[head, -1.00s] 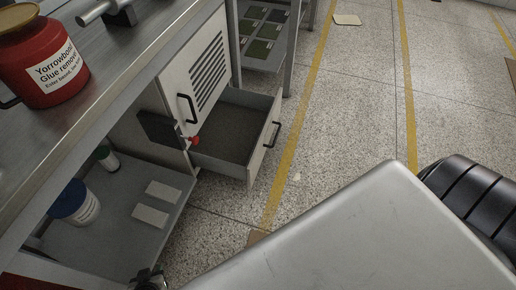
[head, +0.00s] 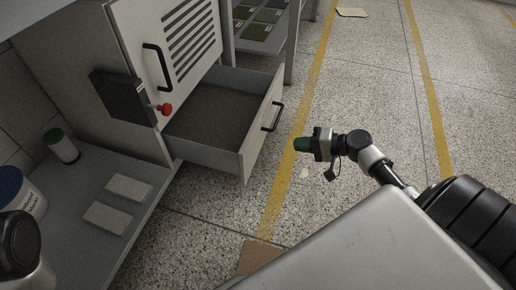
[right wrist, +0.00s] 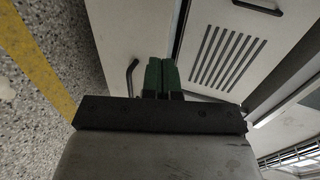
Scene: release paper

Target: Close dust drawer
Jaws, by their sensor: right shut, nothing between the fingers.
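The dust drawer (head: 215,115) is pulled out of the lower part of a light grey cabinet in the head view. It looks empty, with a dark floor, and a black bar handle (head: 273,116) on its front. My right gripper (head: 301,144) is shut and empty, its green fingertips pointing at the drawer front from the right, apart from it. In the right wrist view the green fingers (right wrist: 161,76) are together, with the drawer's handle (right wrist: 132,77) to their left. A dark rounded part at the lower left edge of the head view may be my left arm; no left fingers show.
A louvred door (head: 180,45) with a black handle is above the drawer. A dark box with a red knob (head: 165,109) sticks out beside it. A low shelf (head: 92,182) holds containers and two pale blocks.

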